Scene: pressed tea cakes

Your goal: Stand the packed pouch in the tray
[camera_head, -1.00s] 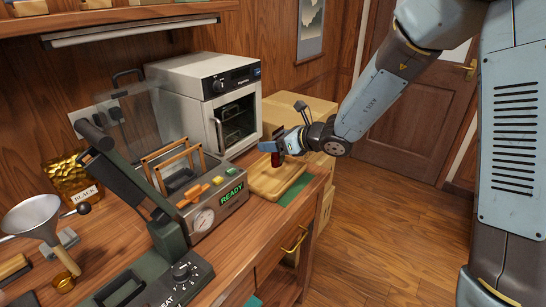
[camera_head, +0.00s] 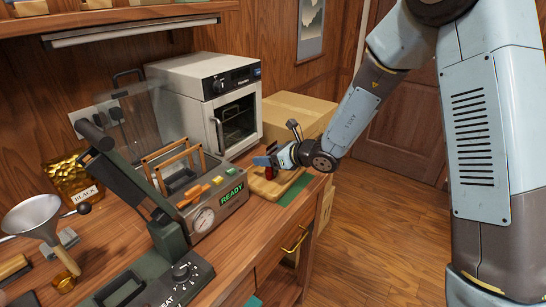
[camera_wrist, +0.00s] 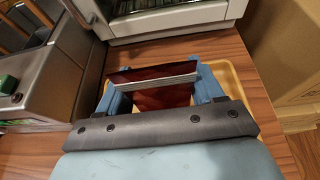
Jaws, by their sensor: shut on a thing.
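The packed pouch (camera_head: 270,170) is dark red. In the wrist view the pouch (camera_wrist: 155,97) shows a glossy red face with a pale silver strip across it. My gripper (camera_head: 273,163) is shut on it; in the wrist view its blue fingers (camera_wrist: 158,85) stand on either side of the pouch. The tray (camera_head: 291,183) is light wood, on the right end of the counter. The pouch is over the tray, low and close to its surface; I cannot tell whether it touches. The wrist view shows part of the tray rim (camera_wrist: 238,93); the gripper hides much of the tray.
A white oven (camera_head: 215,90) stands behind the tray, and a metal sealing machine (camera_head: 215,205) with a READY display stands left of it. A cardboard box (camera_head: 295,112) is behind on the right. A green mat (camera_head: 297,190) lies by the tray's front edge.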

